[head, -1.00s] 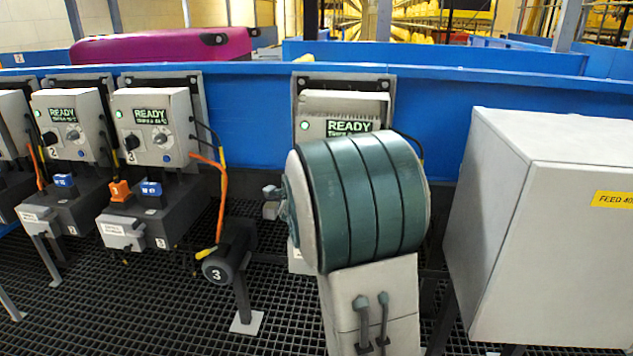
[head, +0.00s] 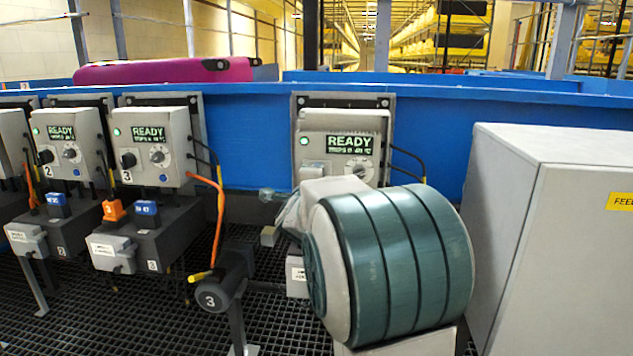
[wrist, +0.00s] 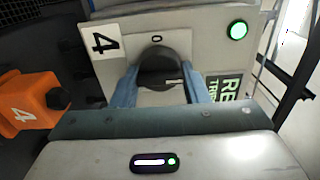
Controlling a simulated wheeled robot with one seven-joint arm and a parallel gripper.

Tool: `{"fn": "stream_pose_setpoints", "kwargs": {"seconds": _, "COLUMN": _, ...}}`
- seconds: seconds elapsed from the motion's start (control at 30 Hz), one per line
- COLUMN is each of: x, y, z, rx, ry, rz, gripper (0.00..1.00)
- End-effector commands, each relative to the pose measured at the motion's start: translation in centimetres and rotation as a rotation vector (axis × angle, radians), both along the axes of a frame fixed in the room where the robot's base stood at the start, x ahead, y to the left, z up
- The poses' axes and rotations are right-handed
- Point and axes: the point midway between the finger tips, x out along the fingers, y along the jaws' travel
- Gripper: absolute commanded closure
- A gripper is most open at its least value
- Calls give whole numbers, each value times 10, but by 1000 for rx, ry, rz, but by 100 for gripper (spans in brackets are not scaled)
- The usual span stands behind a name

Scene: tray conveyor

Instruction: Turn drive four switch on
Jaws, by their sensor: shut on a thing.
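The drive four box (head: 343,120) is grey, with a lit green lamp and a READY display in the head view. In the wrist view its front carries a 4 label (wrist: 101,39), a green lamp (wrist: 238,29) and part of the display (wrist: 228,90). A round black switch knob (wrist: 158,62) sits by a 0 mark. My gripper (wrist: 158,80) is shut on the knob, one blue finger on each side. I cannot tell the knob's exact setting. My arm hides the knob and the fingers in the head view.
The drive three box (head: 155,150) and other drives stand left. A motor marked 3 (head: 218,282) is beside my arm. A large grey cabinet (head: 560,220) stands close right. An orange block marked 4 (wrist: 25,105) is near the gripper. The blue conveyor wall (head: 250,130) runs behind.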

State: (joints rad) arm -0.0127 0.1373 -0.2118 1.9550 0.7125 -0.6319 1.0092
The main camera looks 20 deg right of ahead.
Motion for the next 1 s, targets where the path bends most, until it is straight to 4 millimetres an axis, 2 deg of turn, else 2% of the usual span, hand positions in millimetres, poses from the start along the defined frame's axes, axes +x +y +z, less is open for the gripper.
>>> {"fn": "stream_pose_setpoints", "kwargs": {"seconds": 0.13, "x": 0, "y": 1, "z": 0, "rx": 2, "ry": -1, "rz": 1, "gripper": 82}}
{"fn": "stream_pose_setpoints", "kwargs": {"seconds": 0.17, "x": 0, "y": 1, "z": 0, "rx": 2, "ry": -1, "rz": 1, "gripper": 54}}
{"fn": "stream_pose_setpoints", "kwargs": {"seconds": 0.2, "x": 0, "y": 1, "z": 0, "rx": 1, "ry": -1, "rz": 1, "gripper": 43}}
{"fn": "stream_pose_setpoints", "kwargs": {"seconds": 0.23, "x": 0, "y": 1, "z": 0, "rx": 1, "ry": -1, "rz": 1, "gripper": 37}}
{"fn": "stream_pose_setpoints", "kwargs": {"seconds": 0.53, "x": -1, "y": 0, "z": 0, "rx": 0, "ry": 0, "rz": 0, "gripper": 37}}
{"fn": "stream_pose_setpoints", "kwargs": {"seconds": 0.67, "x": -9, "y": 6, "z": 1, "rx": 1, "ry": 1, "rz": 1, "gripper": 37}}
{"fn": "stream_pose_setpoints", "kwargs": {"seconds": 0.77, "x": -21, "y": 15, "z": 2, "rx": 0, "ry": 0, "rz": 2, "gripper": 37}}
{"fn": "stream_pose_setpoints", "kwargs": {"seconds": 1.0, "x": -66, "y": 45, "z": 4, "rx": 1, "ry": -2, "rz": 3, "gripper": 37}}
